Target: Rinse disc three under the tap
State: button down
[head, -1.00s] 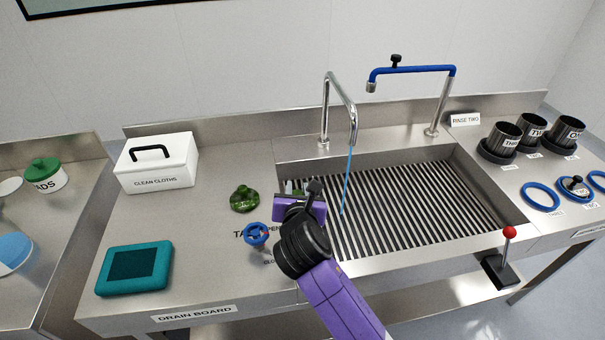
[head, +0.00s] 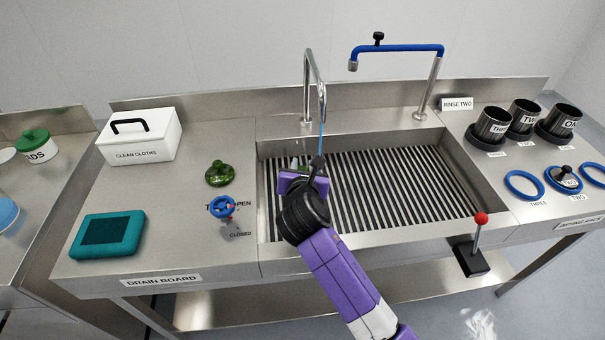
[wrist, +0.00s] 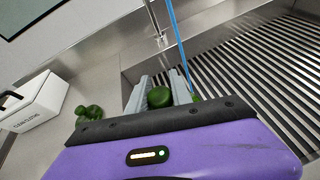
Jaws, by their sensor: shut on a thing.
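My gripper (head: 297,165) is over the left part of the sink, close to the stream, its fingers partly hidden by my wrist. In the wrist view my gripper (wrist: 159,92) is shut on a green knob (wrist: 159,97), which I take to be disc three's; the rest of it is mostly hidden. A green bit shows right of the right finger, by the stream's lower end. A thin blue water stream (wrist: 178,40) falls from the chrome tap (head: 322,88). I cannot tell whether it strikes the disc. The blue tap wheel (head: 222,206) is on the drain board.
Another green knobbed disc (head: 219,174) lies on the drain board, left of the sink. A teal device (head: 107,235) and cloth box (head: 150,145) stand farther left. A blue second tap (head: 400,50) reaches over the sink's back. A red-knobbed lever (head: 480,219) stands at front right.

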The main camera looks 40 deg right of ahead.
jog(key=d+r+b+x, duration=0.1)
jog(key=b+x, duration=0.3)
jog(key=x, duration=0.7)
jog(key=shift+d+r+b, duration=0.4)
jog(key=shift+d+r, duration=0.05)
jog(key=shift+s+d, duration=0.1)
jog(key=shift+s, duration=0.05)
dwell(0.5)
jog(key=shift+s+d+p, duration=0.3)
jog(key=shift+s+p, duration=0.05)
jog(key=shift+p, duration=0.4)
jog(key=shift+w+a, duration=0.15)
jog(key=shift+w+a, duration=0.25)
jog(key=shift+w, duration=0.05)
